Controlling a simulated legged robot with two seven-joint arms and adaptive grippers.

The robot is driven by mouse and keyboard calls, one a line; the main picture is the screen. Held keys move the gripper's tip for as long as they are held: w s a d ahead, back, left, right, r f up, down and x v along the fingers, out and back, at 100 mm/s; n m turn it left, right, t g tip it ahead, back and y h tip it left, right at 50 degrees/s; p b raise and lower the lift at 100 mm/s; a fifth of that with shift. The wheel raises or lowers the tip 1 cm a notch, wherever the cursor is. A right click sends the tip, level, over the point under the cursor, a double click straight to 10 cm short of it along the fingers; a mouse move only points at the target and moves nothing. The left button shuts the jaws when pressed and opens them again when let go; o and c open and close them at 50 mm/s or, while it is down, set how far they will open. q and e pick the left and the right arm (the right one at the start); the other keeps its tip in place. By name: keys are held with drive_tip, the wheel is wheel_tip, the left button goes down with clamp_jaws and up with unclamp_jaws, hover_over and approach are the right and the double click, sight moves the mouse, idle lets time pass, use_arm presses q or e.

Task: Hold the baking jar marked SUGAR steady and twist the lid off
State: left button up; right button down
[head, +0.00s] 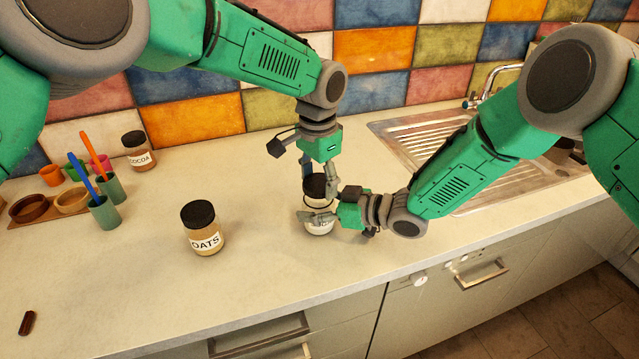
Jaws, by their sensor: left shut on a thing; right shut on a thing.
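The jar (319,229) stands on the counter in the middle of the head view, with pale contents and a label mostly hidden by my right gripper, so its word cannot be read. My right gripper (322,214) comes in from the right and is shut on the jar's body. My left gripper (318,181) reaches down from above and is shut on the black lid (315,187), its fingers on either side. The lid is directly above the jar's body; whether it still touches the rim is too small to tell.
An OATS jar (204,230) stands to the left, and a COCOA jar (138,150) farther back. Cups with utensils (104,212) and wooden bowls (72,201) are at the far left. A dark brown object (27,322) lies front left. A sink (440,140) is behind right. The front-left counter is mostly clear.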

sight(319, 182)
use_arm(q)
drive_tip(key=shift+r, duration=0.1)
use_arm(e)
drive_tip(key=shift+s+f, duration=0.1)
drive_tip(key=shift+f, duration=0.1)
use_arm(q)
drive_tip(key=shift+r, duration=1.95)
use_arm(e)
drive_tip(key=shift+c, duration=1.9)
unclamp_jaws()
drive_tip(key=shift+r, duration=0.1)
use_arm(q)
drive_tip(key=shift+a, duration=0.1)
use_arm(e)
drive_tip(key=shift+s+d+r, duration=0.1)
drive_tip(key=shift+d, duration=0.35)
drive_tip(key=v, duration=1.1)
drive_tip(key=shift+d, duration=0.1)
